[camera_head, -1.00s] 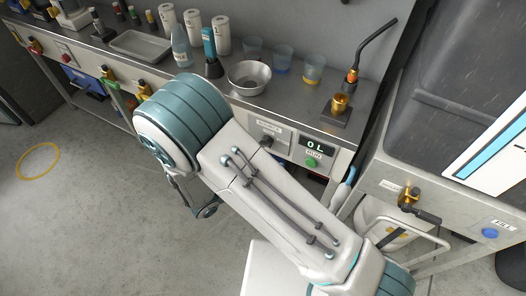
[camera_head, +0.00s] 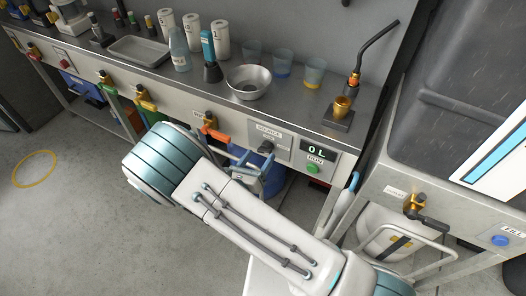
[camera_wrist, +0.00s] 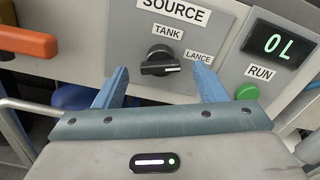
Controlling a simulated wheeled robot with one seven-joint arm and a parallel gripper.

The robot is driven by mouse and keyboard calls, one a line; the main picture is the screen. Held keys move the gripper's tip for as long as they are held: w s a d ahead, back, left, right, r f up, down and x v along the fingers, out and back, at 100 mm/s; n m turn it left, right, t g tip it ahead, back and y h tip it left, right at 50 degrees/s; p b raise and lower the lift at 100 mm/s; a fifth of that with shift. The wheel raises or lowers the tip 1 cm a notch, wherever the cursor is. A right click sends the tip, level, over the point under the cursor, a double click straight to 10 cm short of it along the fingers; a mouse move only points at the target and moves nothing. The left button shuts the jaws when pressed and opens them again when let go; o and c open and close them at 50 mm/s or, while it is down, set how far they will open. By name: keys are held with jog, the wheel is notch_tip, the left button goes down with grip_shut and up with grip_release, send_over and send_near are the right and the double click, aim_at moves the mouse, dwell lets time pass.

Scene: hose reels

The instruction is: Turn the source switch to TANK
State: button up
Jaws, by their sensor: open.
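The source switch (camera_wrist: 160,62) is a black rotary knob on a grey plate labelled SOURCE. Its bar lies nearly level, with a white mark at the right end, toward the LANCE label (camera_wrist: 198,56). The TANK label (camera_wrist: 167,31) is above the knob. My gripper (camera_wrist: 160,75) is open, its blue fingers to the left and right of the knob and apart from it in the picture. The remaining depth is hard to judge. In the head view, my gripper (camera_head: 254,163) is just below and in front of the SOURCE plate (camera_head: 266,132).
Right of the switch are a display reading 0L (camera_wrist: 279,45) and a green RUN button (camera_wrist: 247,91). An orange-handled valve (camera_wrist: 28,41) sticks out on the left. A steel bowl (camera_head: 249,82) and cups stand on the bench above. A blue container (camera_head: 258,160) is below.

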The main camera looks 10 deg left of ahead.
aim_at(263, 152)
jog(key=shift+x, duration=1.75)
jog(key=c, duration=1)
